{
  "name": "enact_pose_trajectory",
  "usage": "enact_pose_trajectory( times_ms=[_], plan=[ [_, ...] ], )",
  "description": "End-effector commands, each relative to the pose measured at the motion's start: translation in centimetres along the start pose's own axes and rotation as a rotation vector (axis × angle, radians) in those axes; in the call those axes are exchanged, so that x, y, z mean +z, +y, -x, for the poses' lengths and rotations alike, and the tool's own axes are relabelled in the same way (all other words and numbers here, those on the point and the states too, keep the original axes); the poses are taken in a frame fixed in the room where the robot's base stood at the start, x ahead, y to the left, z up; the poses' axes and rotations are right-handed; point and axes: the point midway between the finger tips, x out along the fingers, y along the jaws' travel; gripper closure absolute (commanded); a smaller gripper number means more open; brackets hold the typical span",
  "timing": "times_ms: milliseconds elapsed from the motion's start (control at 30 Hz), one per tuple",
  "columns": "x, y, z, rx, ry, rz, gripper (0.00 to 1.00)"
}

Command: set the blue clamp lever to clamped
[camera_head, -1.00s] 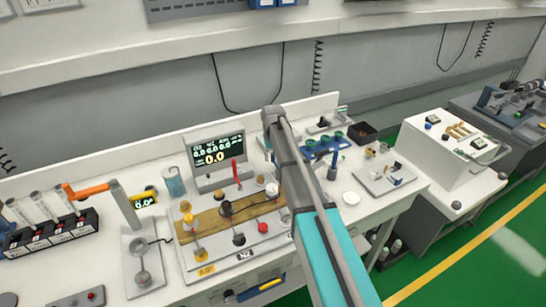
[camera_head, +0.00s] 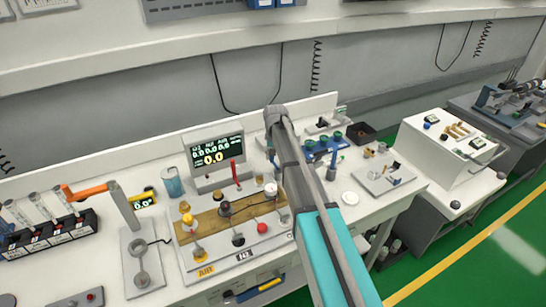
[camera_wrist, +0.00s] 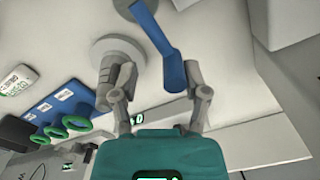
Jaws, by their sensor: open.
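The blue clamp lever (camera_wrist: 160,42) shows in the wrist view as a long blue bar slanting from the top edge down to between my fingers. Its upper end meets a grey part at the top of the picture. My gripper (camera_wrist: 158,74) is open, with a grey finger on each side of the lever's lower end. The lever is closer to the right finger; I cannot tell whether they touch. My gripper is hidden there.
A blue board with green rings (camera_wrist: 60,112) lies left in the wrist view. A grey round base (camera_wrist: 117,48) is behind the left finger.

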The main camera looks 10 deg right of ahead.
Motion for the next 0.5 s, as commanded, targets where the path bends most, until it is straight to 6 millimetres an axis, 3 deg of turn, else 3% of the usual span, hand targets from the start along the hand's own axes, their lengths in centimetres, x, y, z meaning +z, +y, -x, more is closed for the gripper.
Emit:
enact_pose_trajectory(
  times_ms=[500],
  plan=[
    [-0.1, 2.0, 0.1, 0.000, 0.000, -0.359, 0.41]
  ],
)
